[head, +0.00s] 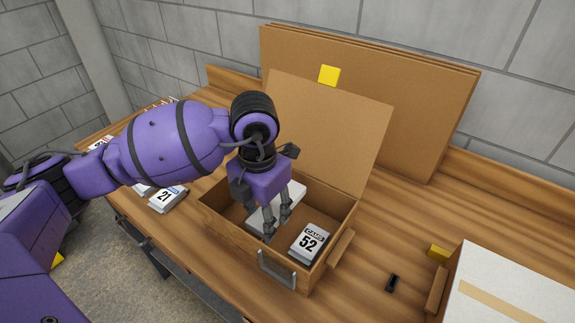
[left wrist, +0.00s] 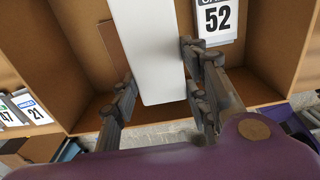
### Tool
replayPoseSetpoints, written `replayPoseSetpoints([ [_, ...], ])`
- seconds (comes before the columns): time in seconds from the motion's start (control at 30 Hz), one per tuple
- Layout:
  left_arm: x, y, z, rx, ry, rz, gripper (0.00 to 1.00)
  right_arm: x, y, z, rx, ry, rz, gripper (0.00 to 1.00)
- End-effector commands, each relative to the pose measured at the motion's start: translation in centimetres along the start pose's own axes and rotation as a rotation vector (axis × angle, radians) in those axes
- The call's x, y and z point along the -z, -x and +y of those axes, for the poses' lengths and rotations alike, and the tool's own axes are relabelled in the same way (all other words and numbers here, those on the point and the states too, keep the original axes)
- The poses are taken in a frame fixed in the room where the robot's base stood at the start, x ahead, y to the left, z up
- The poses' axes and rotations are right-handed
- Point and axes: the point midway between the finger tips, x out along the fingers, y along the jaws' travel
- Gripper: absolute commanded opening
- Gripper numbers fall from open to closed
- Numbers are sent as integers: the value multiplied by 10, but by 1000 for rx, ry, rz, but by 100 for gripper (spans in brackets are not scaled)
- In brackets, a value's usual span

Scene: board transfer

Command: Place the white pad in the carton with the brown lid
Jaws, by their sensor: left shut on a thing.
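The white pad (head: 291,196) is a plain white block between the fingers of my left gripper (head: 276,226). It also shows in the left wrist view (left wrist: 152,40), long side running away from the camera. The gripper points down into the open carton (head: 232,229), whose brown lid (head: 335,130) stands up at the back. The pad is within the carton's walls; whether it touches the floor is hard to tell. A white pad marked 52 (head: 309,243) lies in the carton, right of the held pad. My right gripper is not in view.
Number pads, one marked 21 (head: 168,198), lie on the wooden table left of the carton. A white-topped box with a tan strip (head: 510,300) stands at the right. A small black object (head: 392,283) lies between. Brown boards (head: 420,110) lean against the wall.

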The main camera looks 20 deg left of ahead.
Motion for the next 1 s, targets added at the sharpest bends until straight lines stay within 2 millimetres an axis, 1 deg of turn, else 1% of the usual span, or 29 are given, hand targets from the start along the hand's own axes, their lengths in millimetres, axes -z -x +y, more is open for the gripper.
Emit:
replayPoseSetpoints([
  [0.3, 1, -38, 0, 1, 1, 2, 24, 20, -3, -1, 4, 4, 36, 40],
  [0.57, 1, -39, 0, 0, 0, 1, 24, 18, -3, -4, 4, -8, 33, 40],
  [0.8, 1, -47, 0, 1, 1, 3, 24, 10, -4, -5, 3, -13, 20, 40],
  [1.0, 1, -51, 0, 0, 1, 1, 24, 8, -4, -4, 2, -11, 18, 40],
])
